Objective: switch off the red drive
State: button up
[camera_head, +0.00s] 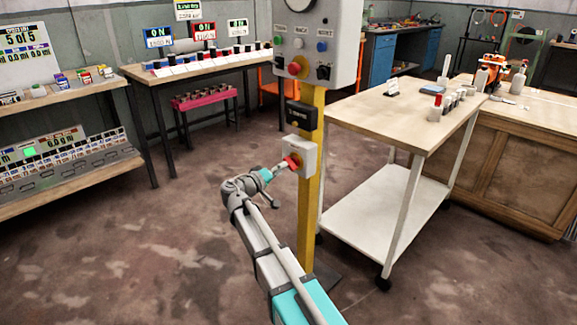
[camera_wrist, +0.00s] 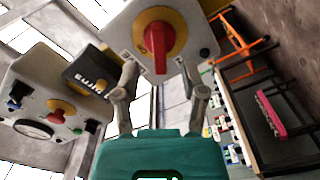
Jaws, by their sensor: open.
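A red rotary handle (camera_wrist: 157,45) on a yellow disc sits on the front of a small grey box (camera_wrist: 190,20) in the wrist view. In the head view the small grey box (camera_head: 302,149) is fixed low on a yellow post (camera_head: 311,190), its red handle (camera_head: 292,162) facing my gripper (camera_head: 281,167). In the wrist view my gripper (camera_wrist: 164,80) is open, with its fingers below and either side of the handle's end. I cannot tell whether they touch it. No drive is clearly marked as the red one; a red-framed sign (camera_head: 158,36) stands on the back-left table.
A larger control box (camera_head: 318,45) with a red mushroom button (camera_head: 298,67) and coloured buttons is above on the post. A black plate (camera_head: 301,115) sits between the boxes. A white trolley (camera_head: 385,210) stands close right. Floor left of the post is clear.

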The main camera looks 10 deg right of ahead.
aim_at(288, 162)
jog(key=shift+x, duration=2)
jog(key=shift+c, duration=0.2)
grip_shut()
